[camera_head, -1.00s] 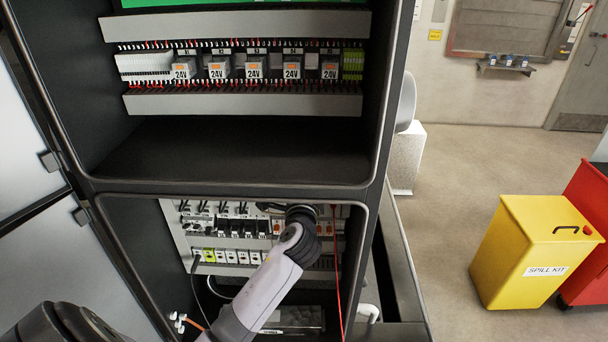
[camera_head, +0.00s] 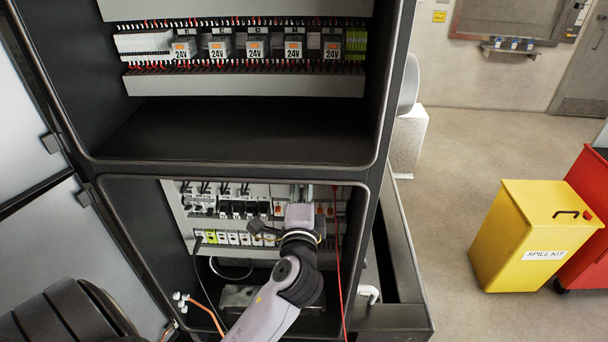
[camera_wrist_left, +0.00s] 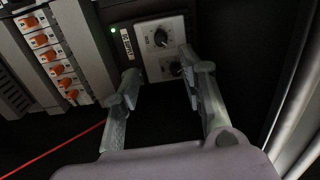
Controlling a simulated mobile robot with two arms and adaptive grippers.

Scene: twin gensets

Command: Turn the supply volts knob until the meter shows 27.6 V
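Contact cannot be told. In the head view, my left gripper (camera_head: 301,192) reaches into the lower bay and hides the knobs. No meter reading shows. My right gripper is not in view.
The lower bay has rows of breakers (camera_head: 232,206), a red cable (camera_head: 341,260) right of my arm, and a dark frame around it. A yellow spill kit bin (camera_head: 520,235) is on the floor at right.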

